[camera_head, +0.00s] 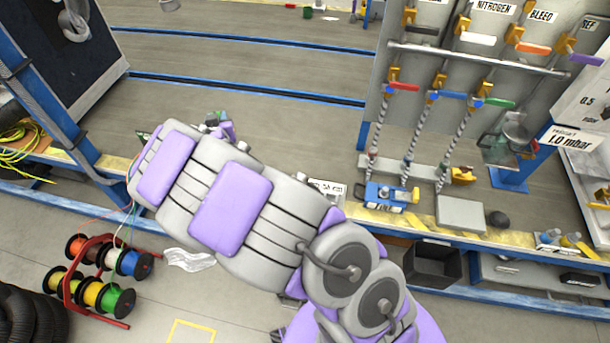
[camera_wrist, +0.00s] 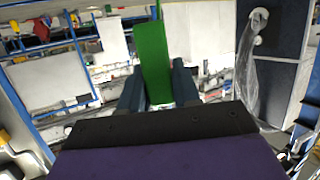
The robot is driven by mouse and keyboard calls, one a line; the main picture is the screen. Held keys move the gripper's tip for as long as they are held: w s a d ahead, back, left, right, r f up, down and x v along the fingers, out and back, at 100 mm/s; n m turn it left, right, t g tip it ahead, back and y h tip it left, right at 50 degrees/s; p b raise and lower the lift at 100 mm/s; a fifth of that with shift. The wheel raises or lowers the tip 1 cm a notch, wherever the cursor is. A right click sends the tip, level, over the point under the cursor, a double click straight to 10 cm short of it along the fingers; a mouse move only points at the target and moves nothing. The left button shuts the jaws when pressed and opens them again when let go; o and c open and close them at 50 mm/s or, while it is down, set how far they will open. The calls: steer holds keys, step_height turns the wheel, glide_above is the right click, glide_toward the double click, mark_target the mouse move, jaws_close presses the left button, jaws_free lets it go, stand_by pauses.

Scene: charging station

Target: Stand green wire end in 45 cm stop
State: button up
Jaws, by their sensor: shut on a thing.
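In the wrist view my gripper (camera_wrist: 157,82) is shut on a long flat green piece, which I take as the green wire end (camera_wrist: 153,50). It stands up between the two dark fingers and reaches past their tips. In the head view my arm covers the bench's middle left, and the gripper is mostly hidden. A small dark green tip (camera_head: 142,135) shows at the arm's far left end. A white label (camera_head: 328,188) with a number and "cm" is partly hidden behind my arm; I cannot read it surely. The stop itself is not clearly visible.
A red rack with coloured wire spools (camera_head: 98,275) stands on the floor at left, thin wires rising from it. A blue and yellow device (camera_head: 388,196) and a grey box (camera_head: 461,213) sit on the bench at right. A hose panel (camera_head: 450,80) rises behind them.

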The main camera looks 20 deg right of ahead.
steer(key=w+d+f+m+g+h, duration=0.1)
steer(key=w+d+f+h, duration=0.15)
steer(key=f, duration=1.05)
steer(key=w+d+f+m+h, duration=0.15)
steer(key=d+f, duration=0.25)
steer(key=f, duration=0.9)
steer(key=s+d+f+m, duration=0.1)
steer(key=s+d+f, duration=0.1)
steer(key=d, duration=0.4)
steer(key=s+d+f+h, duration=0.1)
steer(key=s+d+f, duration=0.2)
steer(key=d, duration=0.4)
steer(key=s+d+f+m+g+h+p, duration=0.1)
steer(key=s+d+f, duration=0.1)
steer(key=d+f, duration=0.3)
steer(key=shift+s+d+m, duration=0.15)
steer(key=shift+d+m, duration=0.2)
steer(key=shift+d, duration=0.4)
steer(key=shift+f, duration=0.1)
steer(key=shift+d, duration=0.35)
steer(key=shift+a+f+b, duration=0.1)
steer(key=shift+f+b, duration=2.35)
steer(key=shift+f, duration=0.45)
steer(key=shift+s, duration=0.1)
